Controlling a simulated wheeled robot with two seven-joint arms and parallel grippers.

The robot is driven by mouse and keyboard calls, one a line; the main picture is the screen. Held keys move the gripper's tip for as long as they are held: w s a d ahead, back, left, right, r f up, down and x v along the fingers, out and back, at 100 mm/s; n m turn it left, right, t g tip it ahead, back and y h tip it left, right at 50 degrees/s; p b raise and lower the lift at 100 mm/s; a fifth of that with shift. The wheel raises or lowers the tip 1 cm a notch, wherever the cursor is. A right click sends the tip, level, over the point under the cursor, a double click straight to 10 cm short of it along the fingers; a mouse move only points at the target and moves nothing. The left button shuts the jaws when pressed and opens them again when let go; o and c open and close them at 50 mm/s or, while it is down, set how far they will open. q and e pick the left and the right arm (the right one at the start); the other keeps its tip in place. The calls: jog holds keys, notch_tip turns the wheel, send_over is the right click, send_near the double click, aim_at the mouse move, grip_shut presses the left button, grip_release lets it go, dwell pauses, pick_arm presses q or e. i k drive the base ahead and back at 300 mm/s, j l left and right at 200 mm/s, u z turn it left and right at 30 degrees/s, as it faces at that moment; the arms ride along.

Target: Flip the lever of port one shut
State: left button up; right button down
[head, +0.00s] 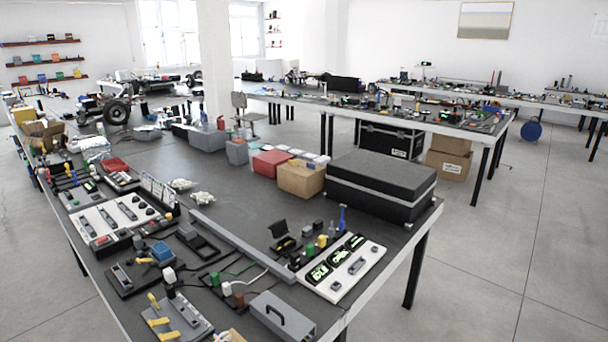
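No label marking port one can be read, so I cannot tell which part it is. Several lever-like or connector parts show on the near workbench (225,210). A grey plate with yellow levers (176,320) lies at the front left. A black board (128,284) with a blue-topped part (161,252) lies behind it. A white panel with grey slots (112,216) is at the left. A white board with black and green displays (340,268) is at the right. Neither of my grippers is in view.
A grey box with a black handle (283,318) stands at the front edge. A long grey rail (240,245) runs across the bench. A black case (381,184) and a cardboard box (301,178) stand behind. Clear floor (500,270) lies to the right.

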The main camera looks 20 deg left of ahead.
aim_at(150, 295)
jog(key=i+l+u, duration=0.15)
jog(key=u, duration=0.3)
jog(key=i+l+u, duration=0.2)
jog(key=u, duration=0.25)
jog(key=i+l+u, duration=0.15)
jog(key=u, duration=0.3)
jog(key=l+u, duration=0.45)
jog(key=i+l+u, duration=0.1)
jog(key=l+u, duration=0.15)
jog(key=u, duration=0.2)
jog(key=l+u, duration=0.3)
jog(key=l, duration=0.15)
jog(key=l+u, duration=0.25)
jog(key=l, duration=0.25)
jog(key=i, duration=0.05)
